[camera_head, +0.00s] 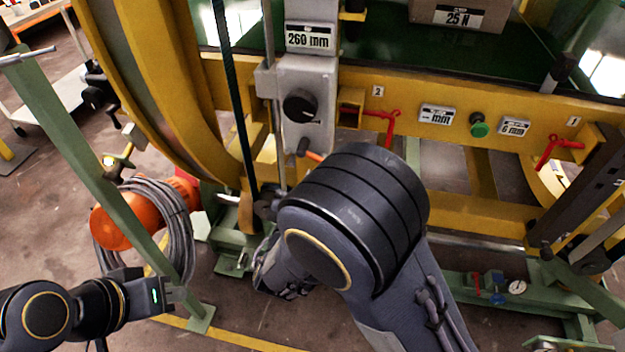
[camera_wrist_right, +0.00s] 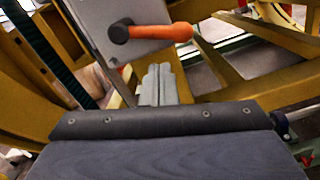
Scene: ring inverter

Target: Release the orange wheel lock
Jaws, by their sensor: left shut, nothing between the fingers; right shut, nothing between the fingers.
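The wheel lock looks like a lever with an orange handle (camera_head: 314,156) on the lower end of a grey box, partly hidden by my right arm. In the right wrist view the orange handle (camera_wrist_right: 165,32) points right from a dark pivot. My right gripper (camera_wrist_right: 158,83) is shut and empty, its fingertips just below the lever and box, apart from the handle in the picture. In the head view my right arm mostly hides its fingers. My left gripper (camera_head: 182,296) is shut and empty at the lower left, away from the lever.
The grey box (camera_head: 305,90) has a black knob and stands beside the large yellow wheel ring (camera_head: 160,80). A yellow beam (camera_head: 470,85) with red levers (camera_head: 392,122) runs to the right. An orange drum (camera_head: 115,225) and cable coil (camera_head: 175,235) are near my left gripper.

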